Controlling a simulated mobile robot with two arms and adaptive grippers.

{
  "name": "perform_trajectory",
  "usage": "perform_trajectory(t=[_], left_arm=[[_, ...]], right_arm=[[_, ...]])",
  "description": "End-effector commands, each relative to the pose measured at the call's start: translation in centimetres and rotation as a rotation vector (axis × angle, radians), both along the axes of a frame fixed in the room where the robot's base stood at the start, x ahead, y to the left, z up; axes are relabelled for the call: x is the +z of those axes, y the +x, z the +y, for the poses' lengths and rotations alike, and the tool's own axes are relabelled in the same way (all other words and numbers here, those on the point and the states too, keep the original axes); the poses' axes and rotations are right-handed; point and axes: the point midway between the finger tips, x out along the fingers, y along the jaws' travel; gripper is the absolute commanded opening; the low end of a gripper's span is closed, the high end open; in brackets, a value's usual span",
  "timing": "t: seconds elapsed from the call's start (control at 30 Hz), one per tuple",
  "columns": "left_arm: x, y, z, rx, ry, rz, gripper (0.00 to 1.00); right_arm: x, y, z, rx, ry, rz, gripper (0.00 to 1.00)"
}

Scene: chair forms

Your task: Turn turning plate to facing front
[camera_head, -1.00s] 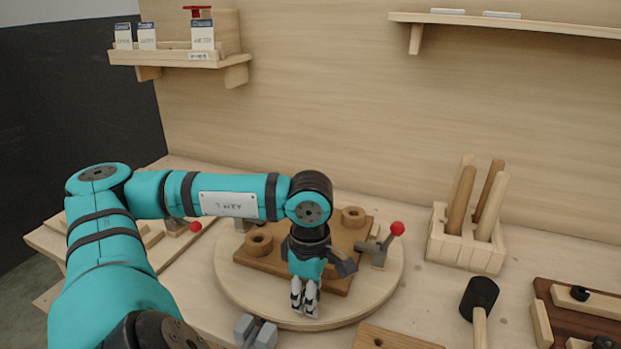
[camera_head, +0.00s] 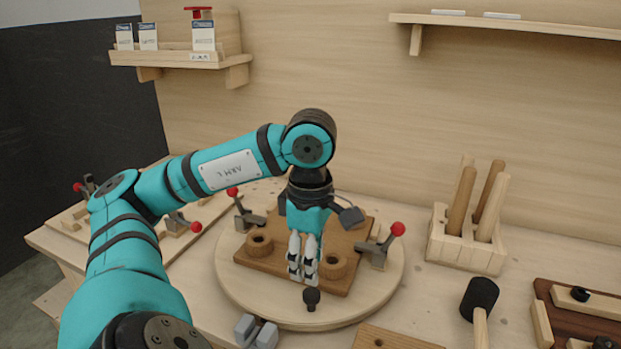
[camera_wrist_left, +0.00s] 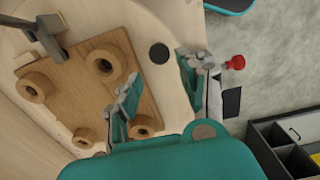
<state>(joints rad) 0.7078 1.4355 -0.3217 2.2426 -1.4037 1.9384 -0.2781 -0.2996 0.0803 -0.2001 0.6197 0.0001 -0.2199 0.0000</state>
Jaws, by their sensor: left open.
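The turning plate (camera_head: 235,290) is a round light-wood disc on the bench. It carries a brown board (camera_head: 345,240) with ring-shaped wooden cups and red-knobbed clamps, one clamp (camera_head: 385,245) at its right. A small black knob (camera_head: 311,298) stands near the plate's front edge. My left gripper (camera_head: 303,280) is open over the board's front part, just behind the knob in the head view and hiding part of the board. In the left wrist view the knob's round black top (camera_wrist_left: 159,53) shows near the space between my open fingers (camera_wrist_left: 161,72). My right gripper is not in view.
A grey block-like piece (camera_head: 256,331) lies near the plate's front left. A dowel holder (camera_head: 465,250), a black-headed mallet (camera_head: 480,298) and a dark tray (camera_head: 575,320) lie to the right. Shelves hang on the back wall.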

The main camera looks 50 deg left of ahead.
Motion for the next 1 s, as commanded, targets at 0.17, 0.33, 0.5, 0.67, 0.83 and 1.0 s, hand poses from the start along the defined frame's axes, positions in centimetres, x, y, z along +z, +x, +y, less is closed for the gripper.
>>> perform_trajectory(t=[0.17,0.33,0.5,0.67,0.83,1.0], left_arm=[[1.7,0.1,0.0,0.000,-0.001,-0.005,0.41],[2.4,0.0,0.0,0.000,0.000,-0.001,0.41],[2.6,0.0,0.0,0.000,0.000,0.000,0.41],[2.6,0.0,0.0,0.000,0.000,0.001,0.41],[2.6,0.0,0.0,0.000,0.000,0.001,0.41],[2.6,0.0,0.0,0.000,0.000,0.000,0.41]], right_arm=[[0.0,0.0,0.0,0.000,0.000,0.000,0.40],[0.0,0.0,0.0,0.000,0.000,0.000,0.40],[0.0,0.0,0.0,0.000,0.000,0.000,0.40],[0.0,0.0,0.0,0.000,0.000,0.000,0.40],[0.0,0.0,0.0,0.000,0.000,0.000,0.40],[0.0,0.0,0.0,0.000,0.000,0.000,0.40]])
